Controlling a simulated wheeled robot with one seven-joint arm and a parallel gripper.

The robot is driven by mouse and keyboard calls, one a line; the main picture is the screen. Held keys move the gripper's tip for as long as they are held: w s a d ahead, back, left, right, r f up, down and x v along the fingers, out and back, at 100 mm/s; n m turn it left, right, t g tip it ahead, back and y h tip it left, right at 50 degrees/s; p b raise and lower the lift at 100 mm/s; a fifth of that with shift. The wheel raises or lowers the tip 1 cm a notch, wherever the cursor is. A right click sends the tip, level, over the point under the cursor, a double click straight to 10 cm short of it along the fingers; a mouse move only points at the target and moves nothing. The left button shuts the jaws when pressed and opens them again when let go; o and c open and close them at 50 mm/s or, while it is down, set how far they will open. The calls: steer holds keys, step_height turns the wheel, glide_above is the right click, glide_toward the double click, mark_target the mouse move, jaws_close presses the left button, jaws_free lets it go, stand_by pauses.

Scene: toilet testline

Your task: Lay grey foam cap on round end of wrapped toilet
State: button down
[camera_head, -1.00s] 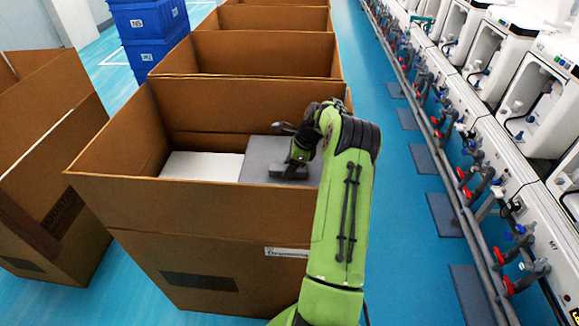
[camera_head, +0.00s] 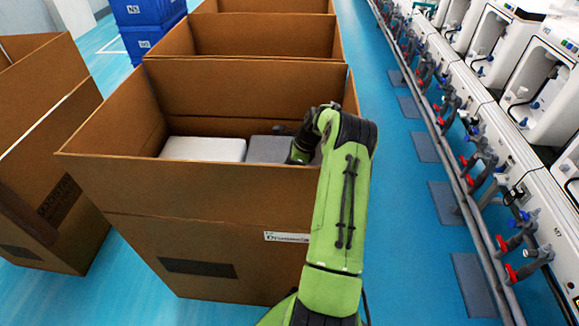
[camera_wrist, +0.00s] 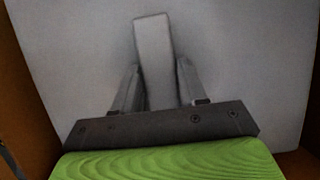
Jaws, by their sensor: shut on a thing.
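The grey foam cap (camera_head: 268,149) is inside the open cardboard box (camera_head: 190,245), at its right side. It fills most of the wrist view as a broad grey sheet (camera_wrist: 245,60) with a raised narrow block in the middle. My gripper (camera_wrist: 157,72) is shut on that block, with one finger on each side. In the head view my gripper (camera_head: 302,150) reaches into the box over the cap, its fingertips hidden. A white, flat-topped piece (camera_head: 203,149) lies left of the cap. I cannot make out the wrapped toilet or whether the cap touches it.
The box walls stand above the cap on all sides, the right wall (camera_head: 350,95) close to my arm. More open boxes (camera_head: 265,35) stand behind and one (camera_head: 45,150) to the left. Blue crates (camera_head: 150,25) stand at back left. A pipe and valve line (camera_head: 470,180) runs along the right.

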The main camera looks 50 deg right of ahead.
steer(key=shift+a+f, duration=0.1)
steer(key=shift+f, duration=0.25)
stand_by(0.3)
steer(key=c, duration=0.5)
jaws_free()
steer(key=p+v, duration=0.5)
steer(key=v, duration=1)
steer(key=shift+r, duration=0.4)
